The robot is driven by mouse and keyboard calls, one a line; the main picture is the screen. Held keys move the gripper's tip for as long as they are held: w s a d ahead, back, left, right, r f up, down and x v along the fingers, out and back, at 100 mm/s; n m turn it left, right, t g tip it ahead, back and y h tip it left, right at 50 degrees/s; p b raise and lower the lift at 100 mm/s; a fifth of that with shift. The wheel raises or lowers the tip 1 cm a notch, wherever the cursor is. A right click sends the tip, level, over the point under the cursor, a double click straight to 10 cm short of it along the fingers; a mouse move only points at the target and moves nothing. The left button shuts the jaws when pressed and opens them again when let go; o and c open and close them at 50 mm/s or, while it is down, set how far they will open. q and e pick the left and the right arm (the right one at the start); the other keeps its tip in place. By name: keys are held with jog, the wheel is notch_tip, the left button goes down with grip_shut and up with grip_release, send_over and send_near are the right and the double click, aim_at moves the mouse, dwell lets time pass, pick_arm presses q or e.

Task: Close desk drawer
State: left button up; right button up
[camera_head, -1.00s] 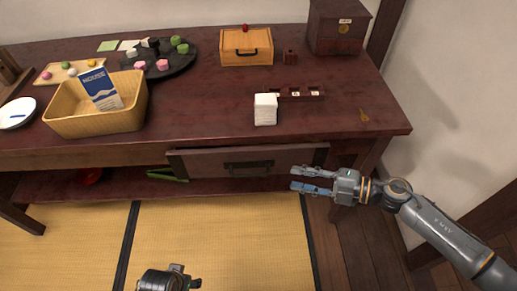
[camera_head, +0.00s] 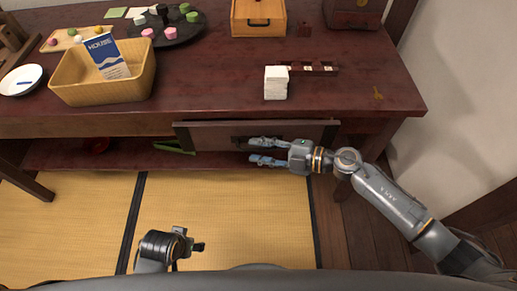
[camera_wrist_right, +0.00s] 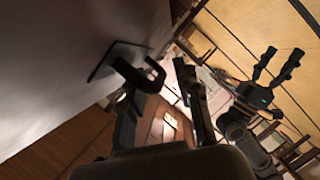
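The desk drawer (camera_head: 220,135) has a wide, dark wooden front under the front edge of the desk top (camera_head: 200,100). It appears to stand a little out from the desk. Its dark handle is partly hidden behind my right gripper (camera_head: 252,150). That gripper is open and empty, with its fingers at the handle, pointing left along the front. In the right wrist view the handle (camera_wrist_right: 155,76) shows near the fingertips; contact is unclear. My left gripper (camera_head: 190,243) is low over the tatami, away from the drawer. Its two fingers are apart in the right wrist view (camera_wrist_right: 277,68).
On the desk stand a basket (camera_head: 75,92) with a blue-white carton (camera_head: 106,57), a stack of white squares (camera_head: 276,84), a dark compartment tray (camera_head: 312,68) and an orange box (camera_head: 258,14). A lower shelf (camera_head: 120,160) holds green items. A wall closes the right.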

jog(key=shift+w+a, duration=0.1)
jog(key=shift+a, duration=0.15)
pick_arm(q)
jog(key=shift+s+r, duration=0.1)
jog(key=shift+s, duration=0.2)
pick_arm(e)
grip_shut()
pick_arm(q)
jog(key=shift+w, duration=0.3)
